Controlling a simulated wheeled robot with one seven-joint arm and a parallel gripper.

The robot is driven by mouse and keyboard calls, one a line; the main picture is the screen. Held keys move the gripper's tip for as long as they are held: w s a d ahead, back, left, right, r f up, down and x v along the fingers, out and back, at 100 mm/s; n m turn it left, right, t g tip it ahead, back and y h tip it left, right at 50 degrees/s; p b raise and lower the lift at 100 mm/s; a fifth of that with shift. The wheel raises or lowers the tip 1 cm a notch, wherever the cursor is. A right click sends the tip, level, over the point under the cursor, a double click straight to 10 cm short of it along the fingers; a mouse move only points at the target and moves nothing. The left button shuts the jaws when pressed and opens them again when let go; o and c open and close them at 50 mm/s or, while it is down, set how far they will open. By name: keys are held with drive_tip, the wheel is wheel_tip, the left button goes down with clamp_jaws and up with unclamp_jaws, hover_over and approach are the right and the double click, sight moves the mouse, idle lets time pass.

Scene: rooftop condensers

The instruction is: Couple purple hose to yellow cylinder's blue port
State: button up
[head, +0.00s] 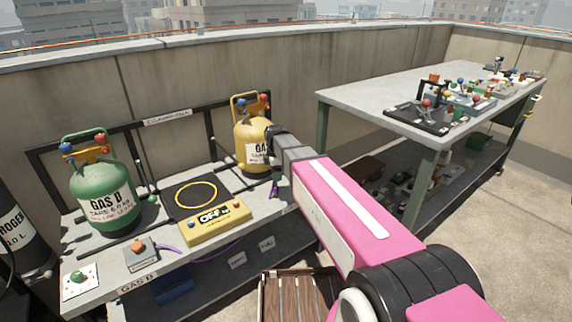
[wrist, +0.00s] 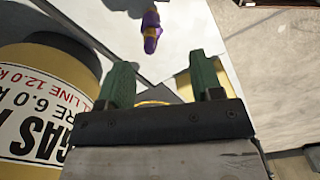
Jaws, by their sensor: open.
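The yellow cylinder (head: 245,135) stands at the right end of the low bench in the head view. A small blue part (head: 241,101) and a red one show at its top; I cannot tell the port's details. In the wrist view the cylinder's labelled side (wrist: 45,75) fills the left. A purple hose end (wrist: 151,30) shows at the top of the wrist view, ahead of and apart from the fingertips. A small purple piece (head: 275,190) shows at the bench edge in the head view. My gripper (wrist: 163,75) is open and empty, with green fingers, beside the yellow cylinder.
A green cylinder (head: 102,195) stands at the bench's left. A yellow scale display (head: 215,225) and black platform with a yellow ring (head: 196,195) lie between the cylinders. A grey workbench (head: 375,98) with several parts stands at right. A wooden crate (head: 300,292) is below.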

sight(276, 187)
drive_tip(key=shift+w+a+r+n, duration=0.2)
drive_tip(key=shift+w+n, duration=0.2)
drive_tip(key=shift+w, duration=0.3)
wheel_tip(276, 187, down, 11)
drive_tip(key=shift+d+r, duration=0.1)
drive_tip(key=shift+r, duration=0.05)
clamp_jaws()
